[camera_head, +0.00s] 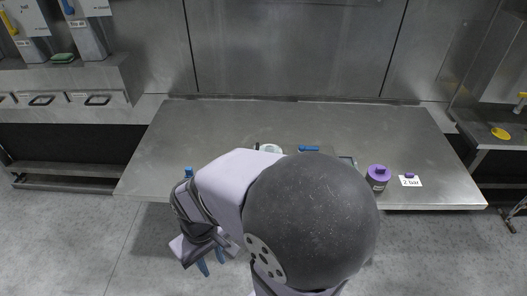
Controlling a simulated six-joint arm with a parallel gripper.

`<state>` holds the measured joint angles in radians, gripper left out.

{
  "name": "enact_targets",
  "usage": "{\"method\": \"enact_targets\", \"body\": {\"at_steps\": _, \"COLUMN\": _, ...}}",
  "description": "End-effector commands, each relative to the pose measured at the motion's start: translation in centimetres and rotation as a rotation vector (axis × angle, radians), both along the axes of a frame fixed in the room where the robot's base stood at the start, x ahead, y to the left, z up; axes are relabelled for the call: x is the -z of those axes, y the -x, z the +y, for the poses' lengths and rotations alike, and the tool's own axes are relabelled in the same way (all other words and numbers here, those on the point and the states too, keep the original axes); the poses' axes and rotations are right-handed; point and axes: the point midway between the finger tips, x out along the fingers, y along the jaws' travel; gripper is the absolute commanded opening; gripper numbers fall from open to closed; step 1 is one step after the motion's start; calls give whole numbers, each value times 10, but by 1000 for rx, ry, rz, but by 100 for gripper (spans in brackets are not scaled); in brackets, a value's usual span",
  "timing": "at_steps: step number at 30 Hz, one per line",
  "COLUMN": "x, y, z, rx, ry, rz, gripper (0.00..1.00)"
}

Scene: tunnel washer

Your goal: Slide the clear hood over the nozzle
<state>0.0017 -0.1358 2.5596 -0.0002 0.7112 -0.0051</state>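My gripper (211,262) hangs at the lower left, in front of the table's near edge and over the floor. Its two blue finger parts show apart, with nothing visible between them. A small pale, round, clear-looking object (270,148) stands on the table just behind my arm. It may be the clear hood, but it is partly covered and too small to be sure. I cannot make out the nozzle; my arm and its large dark joint hide the middle front of the table.
The steel table (230,125) is clear toward the back. A blue item (308,148) lies behind my arm. A purple-lidded container (378,177) stands at right, beside a "2 bar" card (410,181) with a small purple piece. A yellow item (500,133) lies on the right-hand counter.

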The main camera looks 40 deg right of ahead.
Motion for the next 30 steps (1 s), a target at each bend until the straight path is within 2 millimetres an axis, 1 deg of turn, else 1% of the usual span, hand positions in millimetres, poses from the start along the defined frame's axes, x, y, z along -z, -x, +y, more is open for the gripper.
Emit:
{"method": "enact_targets", "body": {"at_steps": 2, "x": 6, "y": -7, "z": -1, "rx": 13, "ry": -3, "rz": -24, "gripper": 28}}
{"method": "enact_targets", "body": {"at_steps": 5, "x": 17, "y": -27, "z": -5, "rx": 46, "ry": -12, "rz": -95, "gripper": 28}}
{"method": "enact_targets", "body": {"at_steps": 8, "x": 32, "y": -60, "z": -15, "rx": 104, "ry": -17, "rz": -214, "gripper": 28}}
{"method": "enact_targets", "body": {"at_steps": 9, "x": 37, "y": -77, "z": -22, "rx": 133, "ry": -18, "rz": -274, "gripper": 28}}
{"method": "enact_targets", "body": {"at_steps": 11, "x": 44, "y": -104, "z": -35, "rx": 183, "ry": -15, "rz": -377, "gripper": 28}}
{"method": "enact_targets", "body": {"at_steps": 12, "x": 47, "y": -122, "z": -46, "rx": 219, "ry": -7, "rz": -451, "gripper": 28}}
{"method": "enact_targets", "body": {"at_steps": 14, "x": 49, "y": -147, "z": -66, "rx": 276, "ry": 9, "rz": -564, "gripper": 28}}
{"method": "enact_targets", "body": {"at_steps": 15, "x": 48, "y": -163, "z": -82, "rx": 315, "ry": 25, "rz": -642, "gripper": 28}}
{"method": "enact_targets", "body": {"at_steps": 17, "x": 45, "y": -184, "z": -107, "rx": 371, "ry": 55, "rz": -757, "gripper": 28}}
{"method": "enact_targets", "body": {"at_steps": 18, "x": 41, "y": -195, "z": -125, "rx": 409, "ry": 79, "rz": -832, "gripper": 28}}
{"method": "enact_targets", "body": {"at_steps": 19, "x": 38, "y": -202, "z": -139, "rx": 437, "ry": 100, "rz": -889, "gripper": 28}}
{"method": "enact_targets", "body": {"at_steps": 20, "x": 35, "y": -208, "z": -153, "rx": 466, "ry": 123, "rz": -945, "gripper": 28}}
{"method": "enact_targets", "body": {"at_steps": 21, "x": 29, "y": -215, "z": -173, "rx": 502, "ry": 157, "rz": -1020, "gripper": 28}}
{"method": "enact_targets", "body": {"at_steps": 23, "x": 20, "y": -220, "z": -204, "rx": 555, "ry": 214, "rz": -1129, "gripper": 28}}
{"method": "enact_targets", "body": {"at_steps": 24, "x": 13, "y": -220, "z": -224, "rx": 591, "ry": 256, "rz": -1199, "gripper": 28}}
{"method": "enact_targets", "body": {"at_steps": 27, "x": -6, "y": -213, "z": -270, "rx": 666, "ry": 371, "rz": -1362, "gripper": 28}}
{"method": "enact_targets", "body": {"at_steps": 30, "x": -24, "y": -198, "z": -305, "rx": 722, "ry": 482, "rz": -1493, "gripper": 28}}
